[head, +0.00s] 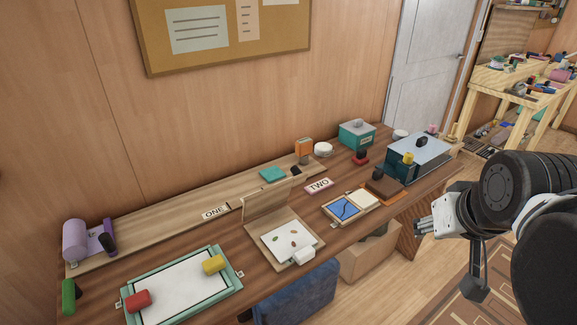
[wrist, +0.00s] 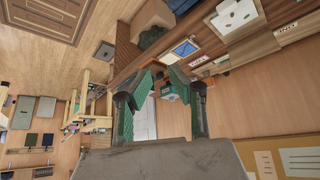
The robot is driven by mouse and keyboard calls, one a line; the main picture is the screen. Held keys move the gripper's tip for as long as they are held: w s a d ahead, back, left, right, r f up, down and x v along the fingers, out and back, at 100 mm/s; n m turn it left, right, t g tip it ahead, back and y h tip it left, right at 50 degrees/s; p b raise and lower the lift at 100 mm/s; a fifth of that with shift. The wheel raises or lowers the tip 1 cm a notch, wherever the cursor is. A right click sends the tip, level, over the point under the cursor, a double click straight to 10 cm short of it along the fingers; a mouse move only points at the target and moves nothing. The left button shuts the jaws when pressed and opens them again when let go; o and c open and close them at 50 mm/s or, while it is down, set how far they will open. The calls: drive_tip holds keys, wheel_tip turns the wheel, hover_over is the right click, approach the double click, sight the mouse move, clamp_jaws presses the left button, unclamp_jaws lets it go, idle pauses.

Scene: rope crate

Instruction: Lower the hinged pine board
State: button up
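The hinged pine board (head: 268,200) stands tilted up at the back edge of a flat pine base (head: 302,233) on the bench. A white sheet (head: 284,241) with several small leaf-like marks lies on that base, and a white block (head: 304,256) sits at its front right corner. The sheet also shows upside down at the top of the wrist view (wrist: 237,15). My gripper (head: 424,228) is off the bench's front edge, far right of the board and touching nothing. In the wrist view its two dark green fingers (wrist: 166,72) are apart with nothing between them.
Left of the board lies a green-framed tray (head: 185,255) with red and yellow rolls. To its right are a blue picture case (head: 343,207), a brown box (head: 384,190) and a glass-sided case (head: 418,155).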

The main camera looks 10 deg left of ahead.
drive_tip(key=w+a+r, duration=0.1)
drive_tip(key=w+r, duration=0.1)
drive_tip(key=w, duration=0.2)
drive_tip(key=w+a+r+n+g+p, duration=0.1)
drive_tip(key=w+a+r, duration=0.1)
drive_tip(key=w, duration=0.3)
drive_tip(key=w+a+r+n, duration=0.1)
drive_tip(key=w+a+r, duration=0.1)
drive_tip(key=w+r, duration=0.2)
drive_tip(key=shift+w+a+r+y+p, duration=0.1)
drive_tip(key=shift+w+y+p, duration=0.2)
drive_tip(key=shift+w, duration=0.2)
clamp_jaws()
drive_tip(key=w+a+f+n+g+p, duration=0.2)
drive_tip(key=w+a, duration=0.6)
drive_tip(key=w, duration=0.4)
drive_tip(key=w+a+f+n+g+p, duration=0.1)
drive_tip(key=w+a+n, duration=0.1)
drive_tip(key=w+a, duration=0.9)
drive_tip(key=w+a+f+n+g+p, duration=0.2)
drive_tip(key=w+a+f, duration=0.65)
drive_tip(key=f, duration=0.25)
wheel_tip(320, 180, down, 11)
drive_tip(key=s+d, duration=0.2)
drive_tip(key=shift+d+p, duration=0.2)
drive_tip(key=shift+p, duration=0.2)
drive_tip(key=shift+f, duration=0.1)
